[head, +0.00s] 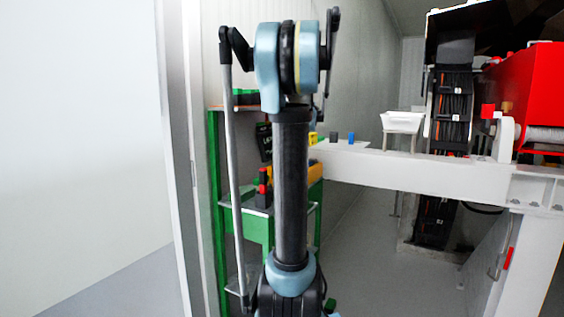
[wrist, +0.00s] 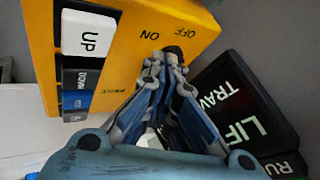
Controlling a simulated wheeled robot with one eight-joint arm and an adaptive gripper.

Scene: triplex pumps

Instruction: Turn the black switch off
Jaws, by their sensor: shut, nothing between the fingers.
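In the wrist view a yellow control box (wrist: 125,62) fills the upper left, with ON, OFF and FAST printed on its face. A small black switch (wrist: 173,50) shows between the ON and OFF marks, at my fingertips and partly hidden by them. My gripper (wrist: 166,60) is shut, with its fingertips close together at the switch. I cannot tell whether they touch it, nor clearly which way the switch leans. In the head view my arm hides the gripper and the switch.
A white UP button (wrist: 88,33), a black DOWN button (wrist: 81,79) and a blue button (wrist: 76,101) sit on the box's left. A black lettered panel (wrist: 238,108) is close on the right. A green shelf (head: 213,220) and white beam (head: 430,172) flank my arm.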

